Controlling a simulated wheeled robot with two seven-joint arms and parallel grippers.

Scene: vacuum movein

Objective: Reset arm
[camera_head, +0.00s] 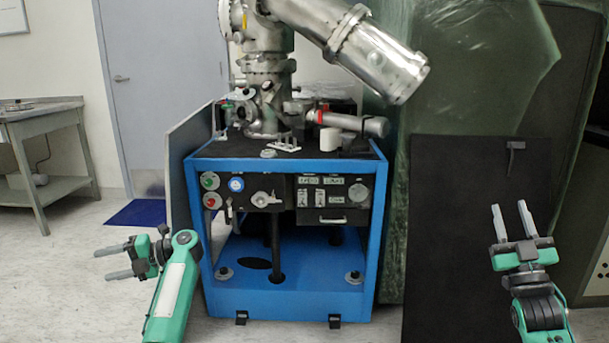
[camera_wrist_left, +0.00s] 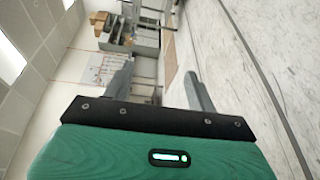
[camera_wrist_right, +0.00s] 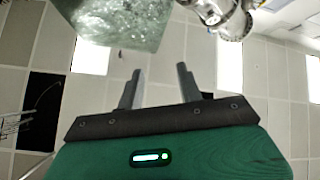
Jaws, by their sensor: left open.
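My left gripper (camera_head: 118,262) is at the lower left of the head view, in front of and to the left of the blue machine. Its two grey fingers point left and stand apart with nothing between them. The left wrist view shows the same fingers (camera_wrist_left: 160,85) spread and empty. My right gripper (camera_head: 511,220) is at the right of the head view with its fingers pointing up, in front of a black panel. Its fingers are apart and empty; they also show in the right wrist view (camera_wrist_right: 158,85). Neither gripper touches anything.
A blue-framed machine (camera_head: 290,302) with a steel vacuum chamber (camera_head: 385,62) on top stands in the middle. A black panel (camera_head: 455,230) stands to its right. A grey table (camera_head: 50,114) is at the far left. Floor at the left is clear around a blue mat (camera_head: 136,212).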

